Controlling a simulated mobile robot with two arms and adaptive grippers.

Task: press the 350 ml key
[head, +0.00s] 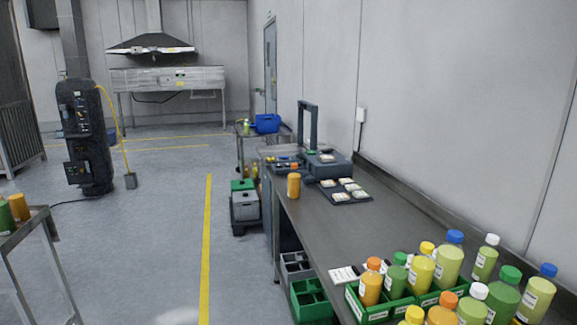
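No key marked 350 ml can be read in the head view. A dark grey machine (327,161) with an upright frame (314,126) stands at the far end of the long counter (395,225). A dark flat tray or panel (358,196) in front of it bears several small white blocks; I cannot tell whether they are keys, and their markings are too small to read. Neither of my grippers is in view.
An orange bottle (293,186) stands at the counter's left edge. Several filled bottles and green crates (376,312) crowd its near end. A wall runs along the right. The floor left of the counter is open beyond a yellow line (207,240).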

